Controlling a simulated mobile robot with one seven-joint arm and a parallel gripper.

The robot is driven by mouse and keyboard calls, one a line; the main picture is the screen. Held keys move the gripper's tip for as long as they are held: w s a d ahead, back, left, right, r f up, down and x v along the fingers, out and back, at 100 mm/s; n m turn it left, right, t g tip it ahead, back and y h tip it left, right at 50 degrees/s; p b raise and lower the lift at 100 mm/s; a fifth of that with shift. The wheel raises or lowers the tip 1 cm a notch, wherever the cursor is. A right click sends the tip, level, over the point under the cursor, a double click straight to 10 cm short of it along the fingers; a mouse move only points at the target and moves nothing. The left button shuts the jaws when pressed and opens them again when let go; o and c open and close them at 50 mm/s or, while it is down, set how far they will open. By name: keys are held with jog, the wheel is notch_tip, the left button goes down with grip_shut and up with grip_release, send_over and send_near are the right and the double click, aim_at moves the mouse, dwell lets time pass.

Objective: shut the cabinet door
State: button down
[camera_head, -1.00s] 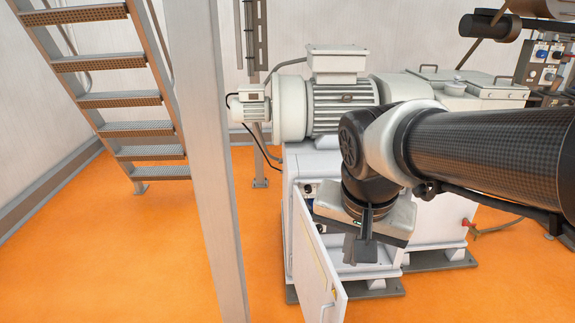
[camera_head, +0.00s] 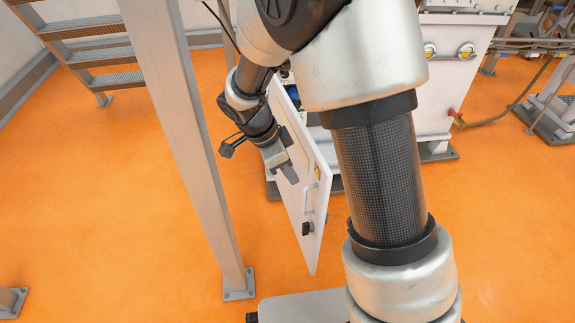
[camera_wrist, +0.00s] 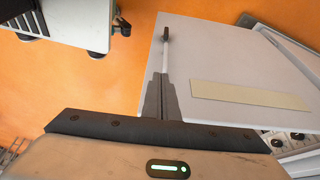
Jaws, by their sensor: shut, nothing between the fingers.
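The white cabinet door (camera_head: 307,205) stands open in the head view, swung out from the cabinet toward me, with a dark handle near its free lower edge. In the wrist view the door (camera_wrist: 215,65) fills much of the right side, with a beige strip on it. My gripper (camera_head: 290,175) is on the left of the door, close to its visible face. The fingers (camera_wrist: 161,85) are shut and empty in the wrist view. I cannot tell whether they touch the door. The cabinet (camera_head: 325,145) is mostly hidden behind the door and my arm.
A grey post (camera_head: 185,140) stands close on the left of my gripper, with its foot on the orange floor. Metal stairs (camera_head: 95,55) are at the back left. White machinery (camera_head: 455,65) and a hose (camera_head: 510,105) are at the right. Floor between post and door is clear.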

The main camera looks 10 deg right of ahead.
jog(key=d+f+b, duration=0.1)
jog(key=d+f, duration=0.3)
jog(key=d, duration=0.1)
jog(key=shift+w+d+f, duration=0.3)
jog(key=shift+w+d, duration=0.1)
jog(key=shift+w, duration=0.05)
